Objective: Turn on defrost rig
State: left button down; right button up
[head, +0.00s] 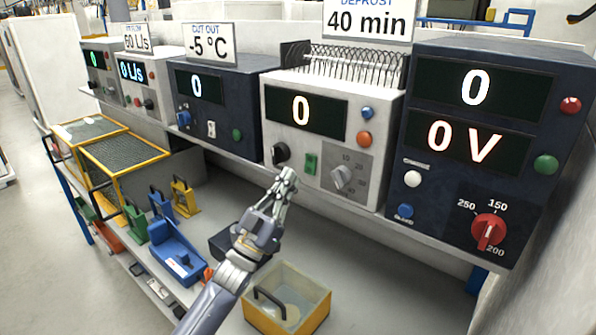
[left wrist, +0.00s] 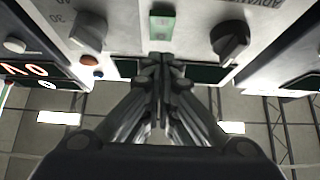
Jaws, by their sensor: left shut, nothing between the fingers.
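The defrost rig (head: 360,120) is a white box with a wire coil on top, under a sign reading "DEFROST 40 min" (head: 367,20). Its display (head: 303,113) shows 0. Its front has a black knob (head: 280,153), a green switch (head: 311,163), a grey dial (head: 343,176) marked 10 to 40, an orange button and a blue button. My left gripper (head: 287,178) is shut and empty, just below the black knob and green switch. In the left wrist view, the shut fingertips (left wrist: 161,62) point toward the green switch (left wrist: 162,22), between the grey dial (left wrist: 88,30) and black knob (left wrist: 230,38). Contact is unclear.
A dark box (head: 405,110) with a red dial (head: 488,231) stands to the right. Another dark box (head: 221,128) with a "CUT OUT -5 °C" sign stands to the left. Below are a yellow-edged tray (head: 320,296), a blue block (head: 178,258) and mesh-topped crates (head: 125,153).

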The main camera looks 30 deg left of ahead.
aim_at(309, 165)
pick_arm(q)
jog(key=shift+w+d+f+p, duration=0.1)
jog(key=shift+w+f+p, duration=0.1)
jog(key=shift+w, duration=0.7)
jog(key=shift+w+d+f+p, duration=0.1)
jog(key=shift+w+f+p, duration=0.1)
jog(key=shift+w, duration=0.65)
pick_arm(e)
jog(key=shift+s+r, duration=0.5)
jog(key=shift+s, duration=0.25)
jog(key=shift+w, duration=0.15)
pick_arm(q)
jog(key=shift+w, duration=0.1)
jog(key=shift+w+f+b, duration=0.25)
jog(key=shift+w+b, duration=0.1)
jog(key=shift+b, duration=0.45)
jog(key=v, duration=0.7)
jog(key=shift+f, duration=0.2)
pick_arm(e)
jog(key=shift+f, duration=0.65)
pick_arm(q)
jog(key=shift+s, duration=0.1)
pick_arm(e)
jog(key=shift+w, duration=0.1)
